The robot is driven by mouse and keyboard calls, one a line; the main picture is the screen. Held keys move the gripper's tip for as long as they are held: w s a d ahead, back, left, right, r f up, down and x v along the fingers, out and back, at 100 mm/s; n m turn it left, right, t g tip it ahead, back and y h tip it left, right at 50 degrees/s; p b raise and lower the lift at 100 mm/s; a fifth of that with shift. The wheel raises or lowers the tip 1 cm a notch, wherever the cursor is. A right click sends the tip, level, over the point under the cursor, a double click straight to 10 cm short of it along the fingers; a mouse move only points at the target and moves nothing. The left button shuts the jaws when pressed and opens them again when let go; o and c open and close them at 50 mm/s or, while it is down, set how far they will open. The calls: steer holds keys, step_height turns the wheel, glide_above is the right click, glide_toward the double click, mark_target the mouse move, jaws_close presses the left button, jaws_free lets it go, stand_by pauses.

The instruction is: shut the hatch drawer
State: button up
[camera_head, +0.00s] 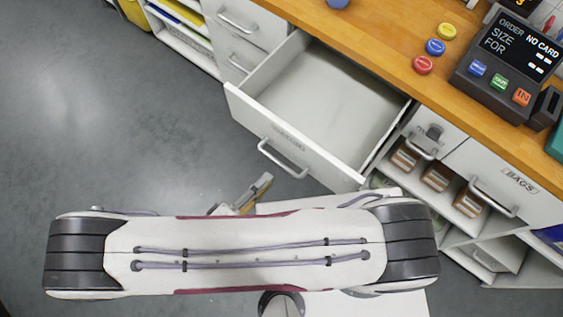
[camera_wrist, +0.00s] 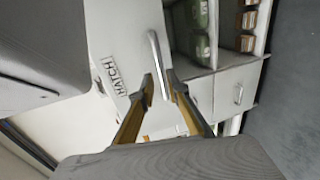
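The hatch drawer (camera_head: 325,100) stands well open from the wooden-topped counter and looks empty inside. Its white front (camera_wrist: 125,40) carries the label HATCH in the wrist view; the label is too blurred to read in the head view. Its bar handle (camera_head: 283,158) also shows in the wrist view (camera_wrist: 154,48). My gripper (camera_wrist: 160,80) is open, with a gap between its yellowish fingers, and the handle appears between the tips. In the head view my gripper (camera_head: 262,182) is just in front of the drawer front, partly hidden by my arm. I cannot tell whether the fingers touch the handle.
Right of the drawer are a BAGS drawer (camera_head: 512,180) and a shelf with brown boxes (camera_head: 437,177). Green items (camera_wrist: 200,15) show in the wrist view. The counter bears coloured discs (camera_head: 436,47) and an order terminal (camera_head: 505,60). The grey floor at left is clear.

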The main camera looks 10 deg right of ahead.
mark_target(282, 164)
steer(key=shift+x, duration=3.9)
jaws_close()
